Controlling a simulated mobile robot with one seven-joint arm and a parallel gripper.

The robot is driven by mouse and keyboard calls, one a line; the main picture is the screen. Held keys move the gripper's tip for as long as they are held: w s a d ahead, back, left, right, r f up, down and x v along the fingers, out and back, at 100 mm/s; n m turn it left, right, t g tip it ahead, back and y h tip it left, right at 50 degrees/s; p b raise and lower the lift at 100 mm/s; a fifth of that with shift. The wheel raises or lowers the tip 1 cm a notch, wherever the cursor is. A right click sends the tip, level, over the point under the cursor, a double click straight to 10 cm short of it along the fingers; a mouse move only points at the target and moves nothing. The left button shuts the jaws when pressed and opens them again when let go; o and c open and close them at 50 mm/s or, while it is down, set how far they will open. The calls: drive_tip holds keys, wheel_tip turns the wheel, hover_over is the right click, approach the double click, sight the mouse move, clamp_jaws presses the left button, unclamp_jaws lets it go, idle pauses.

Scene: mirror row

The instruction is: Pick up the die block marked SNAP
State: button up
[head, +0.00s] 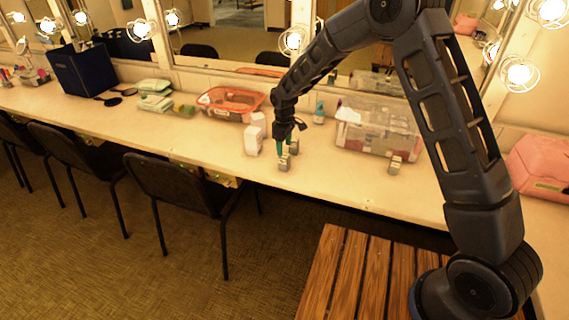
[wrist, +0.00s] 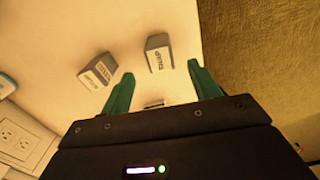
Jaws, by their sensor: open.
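Small grey die blocks stand on the counter. In the head view, one block (head: 284,164) is close to the front edge, another (head: 294,147) is just behind it, and a third (head: 395,165) is farther right. In the wrist view, one block (wrist: 158,53) has dark lettering I cannot read for certain. Another lettered block (wrist: 97,72) is to its left, and a sliver of a block (wrist: 153,103) shows by the gripper body. I cannot tell which is SNAP. My gripper (head: 286,152) is open with teal fingers, above the blocks; its empty fingertips (wrist: 163,76) show in the wrist view.
White bottles (head: 253,139) stand just left of my gripper. An orange-rimmed container (head: 230,103) and a clear bin (head: 378,128) sit behind. A black chair (head: 180,188) is at the counter's front. The counter between the central blocks and the right-hand block is clear.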

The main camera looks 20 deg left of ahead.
sight(284, 155)
wheel_tip(284, 155, down, 8)
drive_tip(key=shift+f, duration=0.2)
idle(0.3)
drive_tip(key=shift+c, duration=0.2)
drive_tip(key=c, duration=1.2)
drive_tip(key=shift+o, duration=0.2)
drive_tip(key=shift+r, duration=0.1)
